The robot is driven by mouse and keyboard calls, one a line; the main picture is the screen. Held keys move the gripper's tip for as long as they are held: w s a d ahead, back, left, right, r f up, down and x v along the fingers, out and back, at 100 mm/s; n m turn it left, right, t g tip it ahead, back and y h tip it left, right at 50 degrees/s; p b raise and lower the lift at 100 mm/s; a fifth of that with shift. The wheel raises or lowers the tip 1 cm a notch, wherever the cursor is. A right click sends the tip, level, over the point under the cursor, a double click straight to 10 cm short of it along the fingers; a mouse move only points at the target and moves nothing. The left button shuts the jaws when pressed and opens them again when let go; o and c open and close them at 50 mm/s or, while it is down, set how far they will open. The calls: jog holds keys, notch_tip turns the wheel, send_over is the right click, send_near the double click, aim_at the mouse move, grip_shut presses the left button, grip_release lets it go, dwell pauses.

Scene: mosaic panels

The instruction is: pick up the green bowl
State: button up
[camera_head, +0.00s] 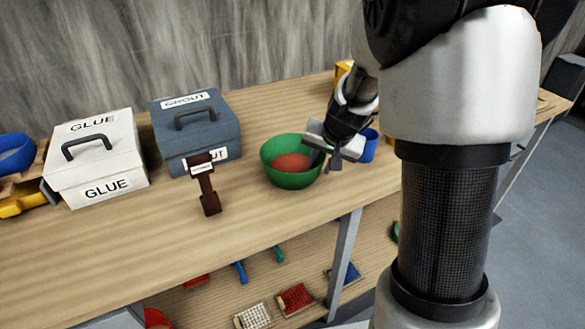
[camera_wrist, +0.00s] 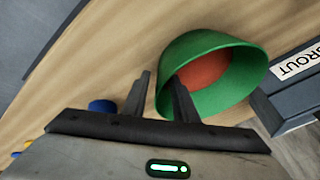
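The green bowl (camera_head: 284,180) stands upright on the wooden workbench, with a reddish fill or inside surface. In the wrist view the bowl (camera_wrist: 205,42) takes up the upper middle. My gripper (camera_head: 326,161) is at the bowl's right rim in the head view. In the wrist view my gripper (camera_wrist: 160,77) has its fingers apart, one over the inside of the bowl and one outside it, with the rim between them. A gap shows beside the wall, and I cannot tell if either finger touches it. The bowl's far right side is partly hidden by my gripper.
A blue cup (camera_head: 369,146) stands just right of my gripper. A grey GROUT box (camera_head: 185,135) and a white GLUE box (camera_head: 97,165) are to the left. A brown tool (camera_head: 207,190) stands before the GROUT box. The bench (camera_head: 262,220) is clear in front of the bowl.

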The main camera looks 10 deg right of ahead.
jog(key=shift+w+f, duration=0.2)
jog(key=shift+f, duration=0.15)
jog(key=shift+c, duration=0.2)
grip_shut()
